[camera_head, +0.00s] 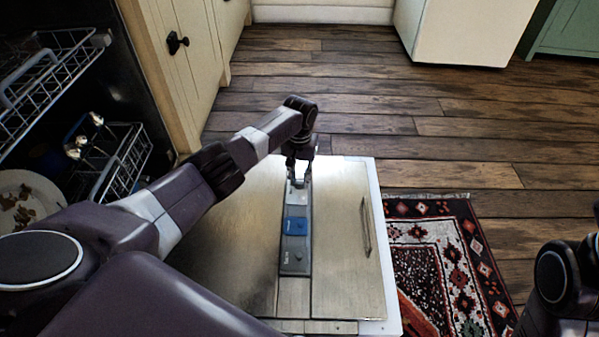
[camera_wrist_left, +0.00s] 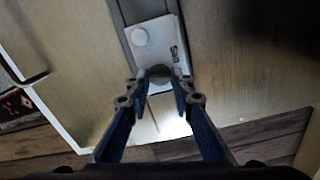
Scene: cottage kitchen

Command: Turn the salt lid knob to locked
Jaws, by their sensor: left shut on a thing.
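A long dispenser strip (camera_head: 295,243) is set into an open metal door. It has a pale section (camera_head: 299,202) at its far end, a blue one in the middle and a grey one with a round knob (camera_head: 297,252) at the near end. My left gripper (camera_head: 298,181) points down at the pale end. In the left wrist view, its fingertips (camera_wrist_left: 159,84) are shut on a round dark knob (camera_wrist_left: 159,71) at the edge of a white panel (camera_wrist_left: 158,48). My right gripper is not in view.
The open door (camera_head: 345,240) has a handle-like bar (camera_head: 366,227) on its right. Dish racks (camera_head: 115,165) with a plate (camera_head: 25,200) are at left. Cream cabinets (camera_head: 178,75) stand behind. A patterned rug (camera_head: 445,260) lies right on the wooden floor.

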